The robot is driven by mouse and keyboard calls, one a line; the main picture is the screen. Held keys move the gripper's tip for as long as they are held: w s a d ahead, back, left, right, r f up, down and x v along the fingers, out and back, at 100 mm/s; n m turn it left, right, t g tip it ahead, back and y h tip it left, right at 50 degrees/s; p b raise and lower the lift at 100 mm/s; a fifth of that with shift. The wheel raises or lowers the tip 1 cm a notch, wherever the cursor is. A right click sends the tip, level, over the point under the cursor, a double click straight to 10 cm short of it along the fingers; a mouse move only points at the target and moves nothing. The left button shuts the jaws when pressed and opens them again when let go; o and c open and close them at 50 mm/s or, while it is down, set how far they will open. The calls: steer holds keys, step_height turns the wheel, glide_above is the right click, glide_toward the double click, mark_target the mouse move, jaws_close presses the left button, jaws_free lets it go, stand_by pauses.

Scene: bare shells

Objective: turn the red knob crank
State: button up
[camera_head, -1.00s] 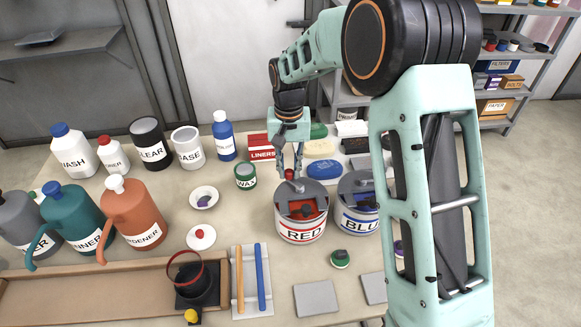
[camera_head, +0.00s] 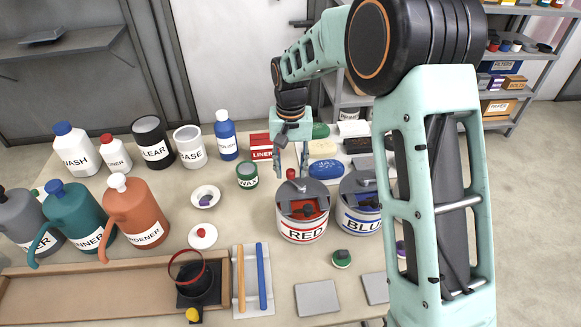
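The RED paint can (camera_head: 302,232) stands on the table with a grey lid. The red knob (camera_head: 291,173) stands up at the back left of that lid, on a small grey crank arm (camera_head: 300,186). My gripper (camera_head: 293,158) is above and behind the knob, with its fingers spread apart and nothing visible between them. It appears clear of the knob, though the exact gap in depth is hard to judge. A dark opening with red inside shows at the front of the lid.
The BLUE can (camera_head: 360,219) stands close on the right. The green WAX tin (camera_head: 247,176) is to the left, and the LINERS box (camera_head: 262,153) is behind. A blue oval item (camera_head: 323,148) lies at the back right. A small green-based item (camera_head: 341,259) sits in front.

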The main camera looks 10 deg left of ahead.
mark_target(290, 170)
step_height(290, 170, up, 12)
stand_by(0.4)
